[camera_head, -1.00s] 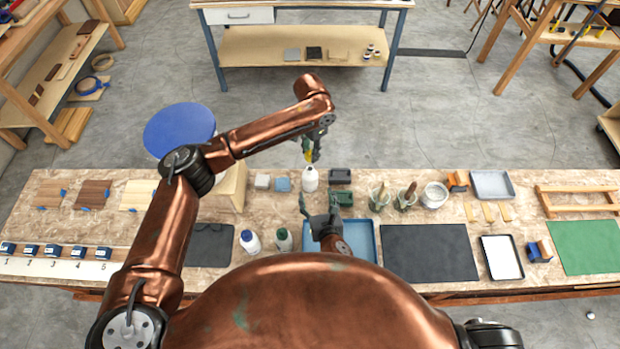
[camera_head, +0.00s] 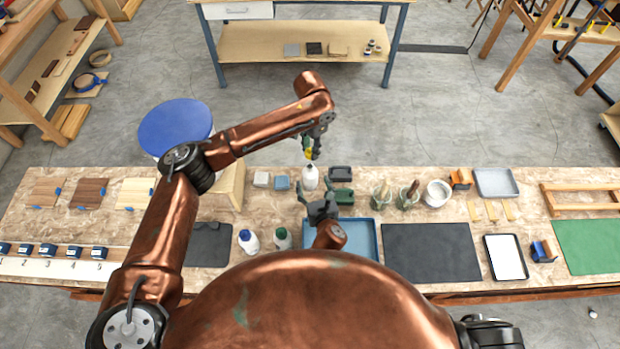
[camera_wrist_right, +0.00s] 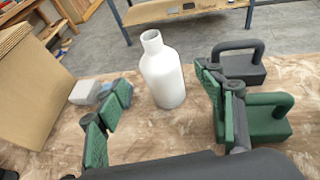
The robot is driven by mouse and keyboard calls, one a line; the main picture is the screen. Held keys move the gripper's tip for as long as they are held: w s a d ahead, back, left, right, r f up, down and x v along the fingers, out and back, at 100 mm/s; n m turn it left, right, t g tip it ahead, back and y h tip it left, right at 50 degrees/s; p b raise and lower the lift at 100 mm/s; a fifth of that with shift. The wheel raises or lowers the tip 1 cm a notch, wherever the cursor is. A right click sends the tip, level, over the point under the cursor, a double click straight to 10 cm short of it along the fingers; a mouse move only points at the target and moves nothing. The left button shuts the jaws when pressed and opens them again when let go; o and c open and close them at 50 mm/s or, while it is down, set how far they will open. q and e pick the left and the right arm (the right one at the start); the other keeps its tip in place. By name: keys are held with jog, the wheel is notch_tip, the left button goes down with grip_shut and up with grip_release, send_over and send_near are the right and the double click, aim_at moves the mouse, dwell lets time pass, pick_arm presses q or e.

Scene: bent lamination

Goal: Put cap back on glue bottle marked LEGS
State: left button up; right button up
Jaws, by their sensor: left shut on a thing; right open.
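A white uncapped bottle (camera_head: 309,178) stands upright near the far edge of the bench. It also shows in the right wrist view (camera_wrist_right: 164,75) with its open neck up; no label is readable. My left gripper (camera_head: 310,151) is above the bottle's neck, shut on a small yellow thing (camera_head: 309,154), likely the cap, mostly hidden by the fingers. My right gripper (camera_head: 315,192) is open and low on the near side of the bottle. In the right wrist view, its green-padded fingers (camera_wrist_right: 165,97) are spread to either side of the bottle, without visible contact.
A green handled block (camera_head: 342,194) and a dark handled block (camera_head: 341,174) stand close right of the bottle. Small grey and blue blocks (camera_head: 282,183) stand left. A blue-capped bottle (camera_head: 249,241) and a green-capped bottle (camera_head: 283,239) stand nearer, beside a blue tray (camera_head: 366,236).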

jog(key=x, duration=0.7)
jog(key=shift+s, duration=0.1)
grip_shut()
pick_arm(q)
send_over(311, 166)
jog(key=shift+a+f, duration=0.1)
jog(key=shift+f, duration=2.4)
